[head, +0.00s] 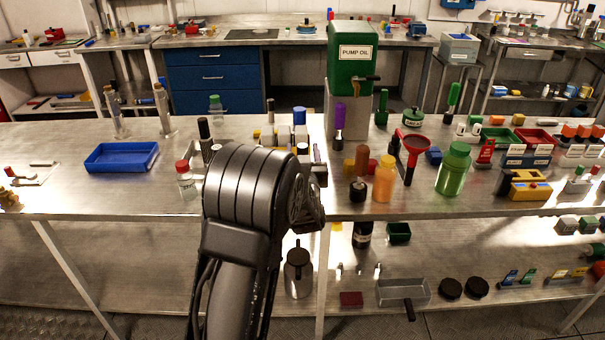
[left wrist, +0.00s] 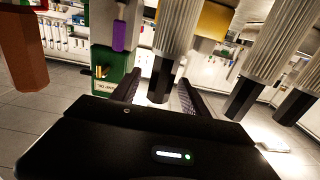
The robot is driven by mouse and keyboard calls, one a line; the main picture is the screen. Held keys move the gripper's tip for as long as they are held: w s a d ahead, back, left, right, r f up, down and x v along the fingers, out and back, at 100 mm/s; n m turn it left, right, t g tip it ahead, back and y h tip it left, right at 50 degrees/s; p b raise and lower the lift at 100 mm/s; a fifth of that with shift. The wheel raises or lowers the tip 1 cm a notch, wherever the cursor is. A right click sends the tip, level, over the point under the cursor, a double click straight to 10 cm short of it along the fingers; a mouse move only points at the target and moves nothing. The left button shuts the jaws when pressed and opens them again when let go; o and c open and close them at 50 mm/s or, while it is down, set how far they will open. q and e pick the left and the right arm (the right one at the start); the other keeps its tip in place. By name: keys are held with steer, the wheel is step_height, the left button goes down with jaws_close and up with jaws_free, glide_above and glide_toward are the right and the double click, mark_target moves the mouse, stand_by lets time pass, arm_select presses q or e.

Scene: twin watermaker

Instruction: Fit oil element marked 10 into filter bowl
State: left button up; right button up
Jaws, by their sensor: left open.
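My left gripper (left wrist: 158,92) is open. In the head view its jaws are largely hidden behind my own forearm and wrist. The left wrist view shows the scene upside down. A pleated pale element (left wrist: 177,38) with a black end (left wrist: 160,80) shows between and beyond the two fingers; I cannot tell whether they touch it. More pleated elements with black ends (left wrist: 245,97) stand to the right of it. No number 10 is readable on any of them. I cannot pick out the filter bowl with certainty. My right gripper is not in view.
The green pump oil box (head: 353,55) stands behind the gripper.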

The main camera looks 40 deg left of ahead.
arm_select(q)
steer(key=shift+c, duration=0.5)
jaws_close()
stand_by(0.8)
